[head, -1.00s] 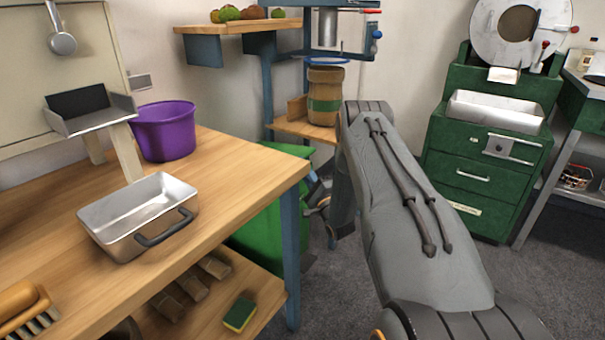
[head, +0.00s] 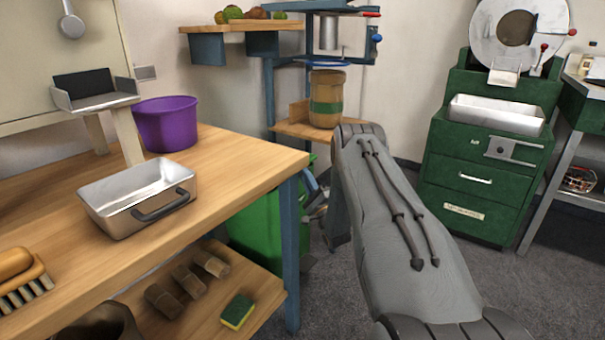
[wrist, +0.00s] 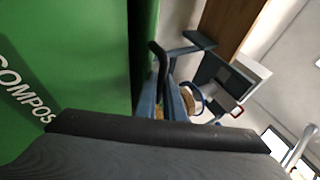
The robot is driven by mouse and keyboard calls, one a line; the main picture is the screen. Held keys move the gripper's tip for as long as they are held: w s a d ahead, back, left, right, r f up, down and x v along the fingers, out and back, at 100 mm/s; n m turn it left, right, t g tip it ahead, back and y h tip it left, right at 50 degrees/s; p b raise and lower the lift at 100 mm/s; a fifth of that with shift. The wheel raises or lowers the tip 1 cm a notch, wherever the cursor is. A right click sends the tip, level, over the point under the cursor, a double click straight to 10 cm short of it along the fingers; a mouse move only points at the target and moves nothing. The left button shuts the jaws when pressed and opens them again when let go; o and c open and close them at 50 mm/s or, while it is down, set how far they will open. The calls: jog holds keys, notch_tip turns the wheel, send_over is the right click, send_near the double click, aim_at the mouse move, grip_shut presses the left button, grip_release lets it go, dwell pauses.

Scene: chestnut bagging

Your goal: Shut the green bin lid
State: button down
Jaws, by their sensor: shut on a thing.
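The green bin (head: 258,230) stands on the floor behind the wooden workbench, which hides much of it. A narrow green piece of its lid (head: 313,160) shows just past the bench corner. In the wrist view a green face of the bin (wrist: 70,50) with white "COMPOS" lettering fills the left side. My gripper (head: 318,207) is beside the bin, low behind the bench corner and partly hidden by my arm. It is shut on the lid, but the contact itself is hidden. How far the lid stands open cannot be told.
The workbench (head: 240,165) carries a metal pan (head: 140,195), a purple bucket (head: 166,123) and a brush. Its lower shelf holds a sponge (head: 237,312). A blue-framed stand with a barrel (head: 326,100) is behind. Green drawers (head: 480,180) stand right; floor between is open.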

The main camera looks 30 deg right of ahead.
notch_tip(320, 180, down, 3)
jog(key=shift+s+r+g, duration=0.1)
jog(key=shift+g, duration=0.3)
jog(key=c, duration=2.1)
grip_release()
jog(key=shift+t, duration=0.3)
jog(key=s, duration=0.3)
jog(key=s+f+p, duration=0.1)
jog(key=s, duration=0.2)
jog(key=shift+s+f, duration=0.2)
jog(key=shift+s, duration=0.1)
jog(key=shift+d, duration=0.1)
